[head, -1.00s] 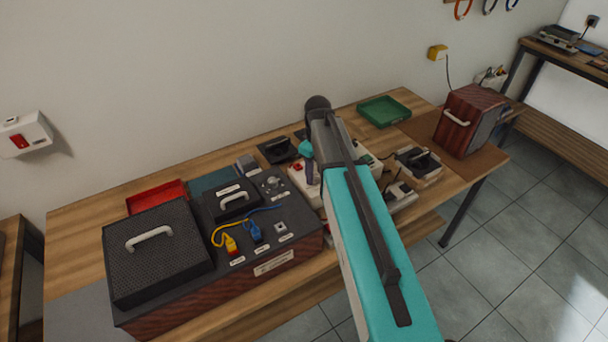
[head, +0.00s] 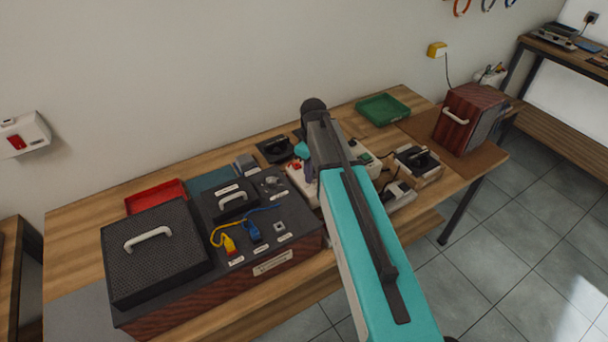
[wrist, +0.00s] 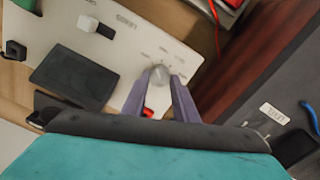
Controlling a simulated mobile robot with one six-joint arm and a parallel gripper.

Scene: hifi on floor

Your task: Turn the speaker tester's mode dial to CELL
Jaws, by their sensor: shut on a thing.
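The speaker tester (wrist: 110,40) is a cream panel in the wrist view, with a dark screen, small printed labels and a red part near my fingers. Its mode dial (wrist: 159,76) is a round grey knob with small marks around it, too small to read. My gripper (wrist: 161,84) has its two purple-grey fingers shut on the dial, one on each side. In the head view, the tester (head: 297,181) shows only in part as a cream box. My arm hides the dial and much of the panel there.
A dark wood-sided unit (head: 290,262) with cables and a handled speaker (head: 158,262) stands to the left. A red tray (head: 157,194) and a green tray (head: 382,109) lie on the bench. A wooden speaker (head: 467,122) stands at the right. Small devices (head: 416,160) crowd the tester's right.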

